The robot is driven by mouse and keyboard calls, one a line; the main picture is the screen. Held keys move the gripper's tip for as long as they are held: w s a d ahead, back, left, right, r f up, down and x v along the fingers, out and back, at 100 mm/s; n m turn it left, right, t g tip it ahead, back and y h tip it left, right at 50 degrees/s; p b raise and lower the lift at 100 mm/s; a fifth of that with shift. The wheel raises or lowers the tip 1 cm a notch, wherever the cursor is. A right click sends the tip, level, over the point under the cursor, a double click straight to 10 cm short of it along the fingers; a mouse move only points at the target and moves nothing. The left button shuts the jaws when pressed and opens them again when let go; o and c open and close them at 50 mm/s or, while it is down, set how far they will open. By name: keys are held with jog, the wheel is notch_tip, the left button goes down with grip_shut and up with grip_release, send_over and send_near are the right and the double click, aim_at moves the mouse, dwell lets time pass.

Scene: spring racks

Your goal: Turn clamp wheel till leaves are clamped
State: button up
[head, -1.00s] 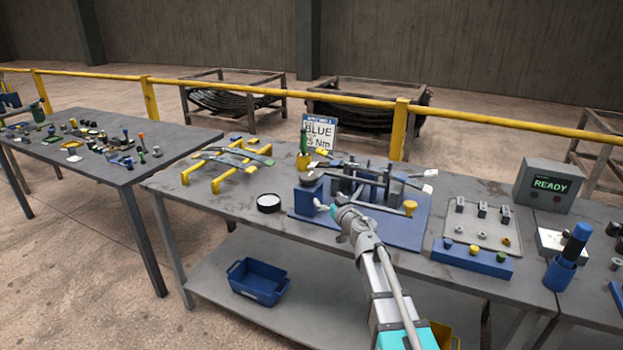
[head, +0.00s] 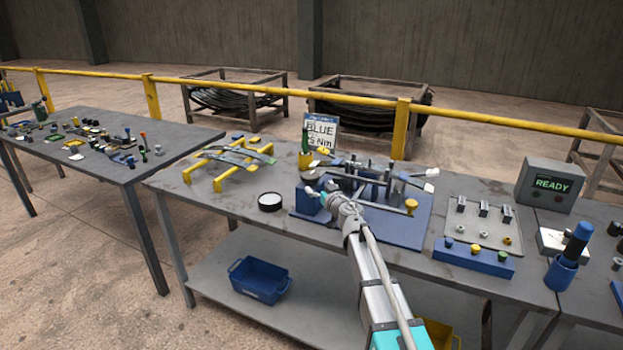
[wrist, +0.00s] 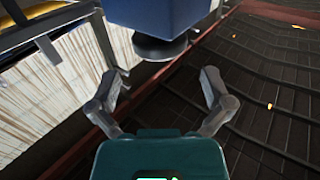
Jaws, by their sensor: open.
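The blue clamp fixture (head: 415,232) stands on the middle table, with dark leaves (head: 375,170) lying across its grey uprights. At its left end is a blue block (head: 308,203) with a round grey disc (head: 311,177) on top, which looks like the clamp wheel. In the wrist view a dark disc (wrist: 160,48) sits against a blue block (wrist: 165,15). My gripper (wrist: 162,80) is open, its fingers spread on either side just short of that disc, with nothing between them. In the head view my gripper (head: 319,193) is beside the blue block; its fingertips are hard to make out.
A yellow knob (head: 411,205) stands at the fixture's right. A yellow rack with leaves (head: 228,180), a round black-rimmed dish (head: 270,201) and a sign (head: 320,131) are nearby. A grey parts tray (head: 482,225) and a READY box (head: 550,184) stand right.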

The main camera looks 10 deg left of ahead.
aim_at(307, 182)
jog(key=x, duration=0.6)
jog(key=shift+w+a, duration=0.2)
jog(key=shift+w, duration=0.15)
jog(key=c, duration=0.8)
jog(key=shift+a+m+t+h, duration=0.1)
jog(key=shift+m+t+h, duration=0.5)
jog(key=shift+m+h, duration=0.7)
jog(key=shift+a+m+t+h, duration=0.1)
jog(key=shift+m+t+h, duration=0.6)
jog(key=shift+h, duration=1.1)
jog(key=shift+d+m+h, duration=0.1)
jog(key=shift+m+h, duration=1.05)
jog(key=shift+h, duration=0.55)
jog(key=shift+m+h, duration=1.15)
jog(key=shift+h, duration=0.55)
